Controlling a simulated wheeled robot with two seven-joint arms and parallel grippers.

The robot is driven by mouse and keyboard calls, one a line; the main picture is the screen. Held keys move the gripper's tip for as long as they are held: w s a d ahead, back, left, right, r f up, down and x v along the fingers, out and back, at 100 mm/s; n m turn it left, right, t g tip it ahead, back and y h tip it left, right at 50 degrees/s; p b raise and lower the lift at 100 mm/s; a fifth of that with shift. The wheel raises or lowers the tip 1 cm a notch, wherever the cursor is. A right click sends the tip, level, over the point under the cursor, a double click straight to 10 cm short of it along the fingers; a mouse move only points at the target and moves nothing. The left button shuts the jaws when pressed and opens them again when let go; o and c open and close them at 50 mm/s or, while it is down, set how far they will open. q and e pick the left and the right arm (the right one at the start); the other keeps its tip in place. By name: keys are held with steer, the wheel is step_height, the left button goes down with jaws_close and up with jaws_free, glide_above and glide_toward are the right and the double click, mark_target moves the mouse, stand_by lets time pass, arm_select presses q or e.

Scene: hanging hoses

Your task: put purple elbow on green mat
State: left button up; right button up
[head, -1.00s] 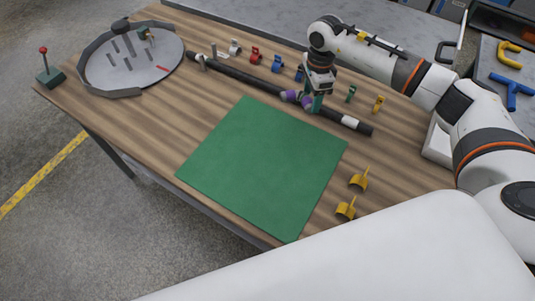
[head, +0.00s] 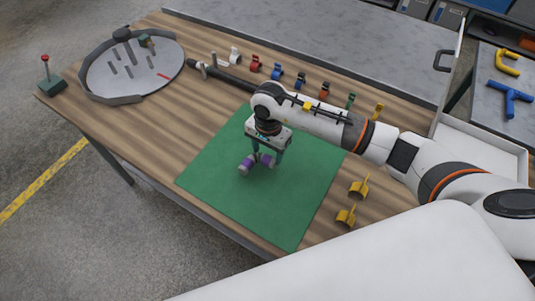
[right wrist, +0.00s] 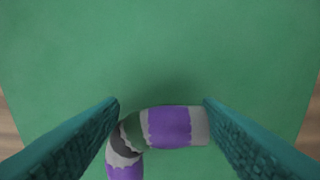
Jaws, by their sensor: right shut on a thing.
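The purple elbow (head: 246,164) is a short bent hose piece with purple bands and grey ends. My right gripper (head: 264,162) is shut on it, over the middle of the green mat (head: 215,160). In the right wrist view the elbow (right wrist: 168,127) lies between the two teal fingers (right wrist: 160,125), with the mat (right wrist: 160,50) filling the background. I cannot tell whether the elbow touches the mat or is just above it. The mat lies flat on the wooden table. My left gripper is not in view.
A dark hose (head: 222,77) lies behind the mat, partly hidden by my right arm. Coloured clips, such as a red one (head: 255,63), stand in a row behind it. Two yellow clips (head: 347,214) stand right of the mat. A round grey tray (head: 105,80) is at the far left.

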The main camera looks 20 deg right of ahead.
step_height(320, 180, down, 2)
steer(key=shift+f, duration=0.2)
steer(key=shift+f, duration=0.1)
steer(key=shift+f, duration=0.15)
steer(key=o, duration=1)
